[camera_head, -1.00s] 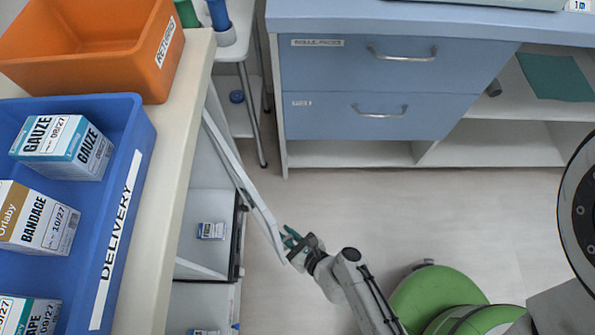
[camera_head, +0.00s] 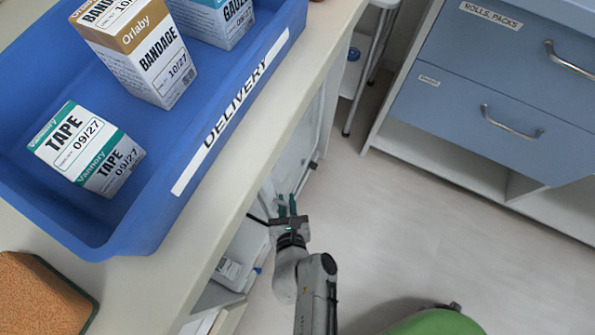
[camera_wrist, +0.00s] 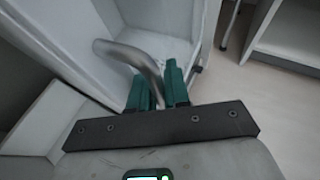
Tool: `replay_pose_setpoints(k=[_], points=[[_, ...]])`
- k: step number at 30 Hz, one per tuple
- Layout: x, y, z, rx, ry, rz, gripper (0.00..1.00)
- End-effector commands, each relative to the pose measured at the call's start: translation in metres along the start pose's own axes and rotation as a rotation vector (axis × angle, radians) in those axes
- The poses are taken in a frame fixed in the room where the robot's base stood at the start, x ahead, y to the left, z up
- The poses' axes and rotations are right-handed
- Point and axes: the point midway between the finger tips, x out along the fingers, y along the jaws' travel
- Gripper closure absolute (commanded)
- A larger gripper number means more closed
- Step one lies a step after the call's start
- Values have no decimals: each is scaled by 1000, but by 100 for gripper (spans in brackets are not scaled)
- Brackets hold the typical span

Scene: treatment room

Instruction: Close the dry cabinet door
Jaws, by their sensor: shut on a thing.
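The dry cabinet (camera_head: 240,255) stands below the counter, its interior partly visible with a small box inside. Its white door (camera_head: 300,145) shows beside the counter's edge, and the counter hides part of it. My gripper (camera_head: 288,203) is at the door, low beside the counter. In the wrist view, the teal fingers (camera_wrist: 158,92) are shut on the curved metal door handle (camera_wrist: 130,53). The pale door panel (camera_wrist: 165,42) lies behind the handle. How far the door stands open is hard to tell.
The counter (camera_head: 205,225) carries a blue delivery tray (camera_head: 150,212) with bandage, gauze and tape boxes, and a brown sponge-like block (camera_head: 40,295). Blue drawers (camera_head: 470,120) stand at right. Floor (camera_head: 400,220) is clear between; a green round object (camera_head: 425,322) is at the bottom.

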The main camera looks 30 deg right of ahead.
Motion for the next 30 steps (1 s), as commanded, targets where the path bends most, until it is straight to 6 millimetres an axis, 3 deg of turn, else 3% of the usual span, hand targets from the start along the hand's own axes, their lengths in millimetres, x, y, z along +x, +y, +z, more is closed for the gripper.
replay_pose_setpoints(k=[18, 19, 21, 26, 30], points=[[7, 12, 3, -21, -9, 16, 100], [7, 12, 3, -21, -10, 17, 83], [7, 12, 3, -21, -10, 17, 78], [6, 12, 3, -21, -9, 17, 78], [-8, 14, 3, -17, -8, 17, 78]])
